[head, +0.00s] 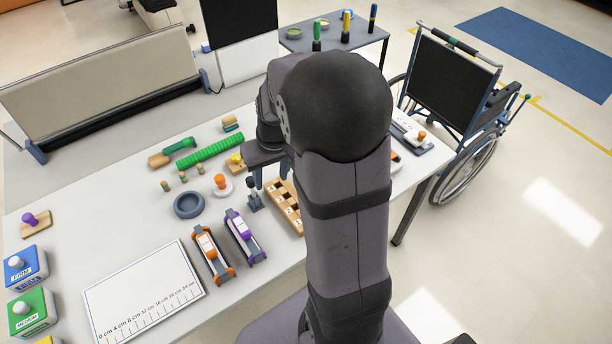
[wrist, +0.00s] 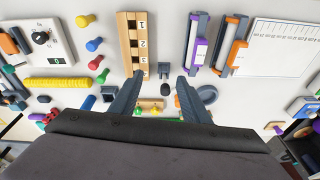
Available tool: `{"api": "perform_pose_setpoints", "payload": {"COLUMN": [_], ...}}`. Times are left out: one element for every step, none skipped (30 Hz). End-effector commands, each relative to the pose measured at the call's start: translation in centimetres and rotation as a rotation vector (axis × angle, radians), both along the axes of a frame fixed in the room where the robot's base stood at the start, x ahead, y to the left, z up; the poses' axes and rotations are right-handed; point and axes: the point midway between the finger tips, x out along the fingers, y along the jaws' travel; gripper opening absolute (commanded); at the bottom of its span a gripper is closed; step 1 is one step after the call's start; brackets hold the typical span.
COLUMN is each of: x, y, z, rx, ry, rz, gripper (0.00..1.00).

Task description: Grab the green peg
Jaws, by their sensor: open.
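The small green peg (wrist: 102,77) lies on the table in the wrist view, left of my gripper's left finger. It ends a row of pegs: red (wrist: 95,63), blue (wrist: 94,44) and yellow (wrist: 84,20). I cannot make out the green peg in the head view, where my arm covers that part of the table. My gripper (wrist: 160,80) is open and points down over the table, with nothing held between its fingers. It also shows in the head view (head: 268,182), left of my arm. The green peg is outside the jaws.
A numbered wooden board (wrist: 124,45) stands near my fingertips. Purple (head: 244,237) and orange (head: 213,255) clamp-like devices, a grey ring (head: 188,205) and a green roller (head: 211,150) are on the table (head: 120,232). A wheelchair (head: 455,90) stands beyond the table's right end.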

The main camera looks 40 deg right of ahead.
Motion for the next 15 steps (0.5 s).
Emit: {"api": "perform_pose_setpoints", "payload": {"x": [1.5, 2.4, 3.5, 4.3, 4.9, 5.7, 6.3, 6.7, 7.2, 7.5, 7.8, 8.1, 8.3, 8.4, 8.5], "y": [-2.1, -3.3, -4.9, -6.2, -7.5, -9.1, -10.2, -11.3, -12.6, -13.5, -14.3, -15.3, -15.9, -16.4, -17.0], "z": [-3.0, -3.9, -5.1, -5.9, -6.7, -7.7, -8.3, -9.0, -9.7, -10.1, -10.6, -11.0, -11.3, -11.5, -11.7], "rx": [-0.003, -0.006, -0.011, -0.016, -0.021, -0.028, -0.034, -0.039, -0.046, -0.051, -0.056, -0.061, -0.065, -0.069, -0.073], "ry": [-0.021, -0.036, -0.056, -0.071, -0.084, -0.102, -0.115, -0.126, -0.139, -0.148, -0.156, -0.166, -0.171, -0.177, -0.181], "rz": [-0.024, -0.035, -0.049, -0.059, -0.072, -0.083, -0.091, -0.101, -0.109, -0.116, -0.122, -0.128, -0.133, -0.136, -0.139], "gripper": [0.43, 0.43, 0.43, 0.43, 0.43, 0.43, 0.43, 0.43, 0.43, 0.43, 0.43, 0.43, 0.43, 0.43, 0.43]}}
